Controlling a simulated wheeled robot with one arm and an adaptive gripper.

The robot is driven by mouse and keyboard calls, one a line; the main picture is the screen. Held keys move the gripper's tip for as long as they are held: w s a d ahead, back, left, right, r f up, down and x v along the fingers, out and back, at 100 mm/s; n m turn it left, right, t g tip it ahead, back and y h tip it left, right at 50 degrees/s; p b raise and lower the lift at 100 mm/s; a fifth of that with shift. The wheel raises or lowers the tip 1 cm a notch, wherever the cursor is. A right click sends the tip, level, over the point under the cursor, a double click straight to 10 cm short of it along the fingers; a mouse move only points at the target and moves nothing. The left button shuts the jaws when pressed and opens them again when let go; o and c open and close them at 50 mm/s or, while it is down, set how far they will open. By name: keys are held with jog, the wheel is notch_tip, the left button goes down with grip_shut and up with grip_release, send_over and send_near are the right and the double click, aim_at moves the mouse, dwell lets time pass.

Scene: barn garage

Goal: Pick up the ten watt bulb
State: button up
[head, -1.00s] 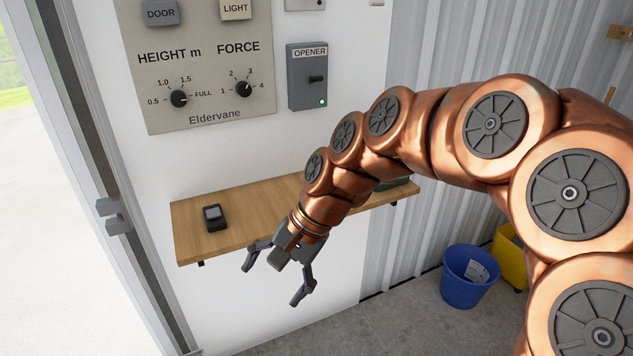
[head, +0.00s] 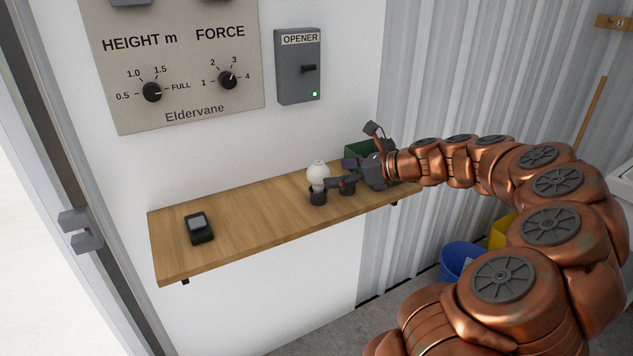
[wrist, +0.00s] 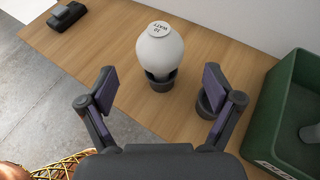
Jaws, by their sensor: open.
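The white bulb (head: 318,173) stands upright in a dark round holder (head: 318,197) on the wooden shelf. In the wrist view the bulb (wrist: 160,52) has a top label that appears to read 10 watts, and its base is hidden in the holder (wrist: 161,83). My gripper (head: 354,156) is just right of the bulb in the head view. In the wrist view my gripper (wrist: 160,86) is open and empty, its fingers spread, with the bulb ahead between their lines and apart from both.
A second dark holder (wrist: 206,106) sits by the right finger in the wrist view. A green bin (wrist: 277,122) with a greyish object inside stands further right. A black handheld device (head: 199,228) lies at the shelf's left end. The shelf (head: 250,218) between device and bulb is clear.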

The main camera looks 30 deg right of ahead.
aim_at(319, 174)
jog(key=shift+p+x, duration=0.3)
jog(key=shift+x, duration=2.55)
jog(key=shift+w+r, duration=0.1)
jog(key=shift+r, duration=0.05)
jog(key=c, duration=1)
jog(key=shift+o, duration=0.2)
